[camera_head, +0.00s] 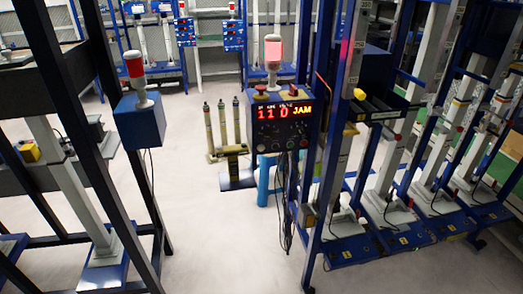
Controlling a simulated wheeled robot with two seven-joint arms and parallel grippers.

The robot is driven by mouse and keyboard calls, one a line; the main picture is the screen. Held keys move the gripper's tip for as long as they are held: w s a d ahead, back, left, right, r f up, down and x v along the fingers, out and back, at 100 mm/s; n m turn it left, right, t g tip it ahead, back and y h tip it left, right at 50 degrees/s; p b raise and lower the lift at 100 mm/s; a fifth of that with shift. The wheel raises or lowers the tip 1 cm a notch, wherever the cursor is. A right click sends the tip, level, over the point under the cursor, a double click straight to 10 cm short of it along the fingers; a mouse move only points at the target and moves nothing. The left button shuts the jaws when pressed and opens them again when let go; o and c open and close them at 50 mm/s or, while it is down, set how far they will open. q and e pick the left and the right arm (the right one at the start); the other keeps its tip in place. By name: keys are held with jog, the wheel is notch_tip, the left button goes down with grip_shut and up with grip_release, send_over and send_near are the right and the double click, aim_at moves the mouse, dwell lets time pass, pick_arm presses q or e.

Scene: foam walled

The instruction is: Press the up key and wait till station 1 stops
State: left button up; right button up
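A dark blue control box (279,141) hangs on a blue frame near the middle of the head view. Its lit red and yellow display (284,111) appears to read "110 JAM". Small buttons or knobs (283,127) sit below the display, but they are too small for me to tell which is the up key. A signal lamp (272,49) above the box glows pinkish red. I cannot tell which stand is station 1. Neither of my grippers is in view.
Blue-framed stations with grey columns (388,165) stand on the right. A dark frame (106,110) with another blue box (140,122) and red-white lamp (135,68) stands on the left. Pale floor (215,250) is clear between them. Cables (285,205) hang below the control box.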

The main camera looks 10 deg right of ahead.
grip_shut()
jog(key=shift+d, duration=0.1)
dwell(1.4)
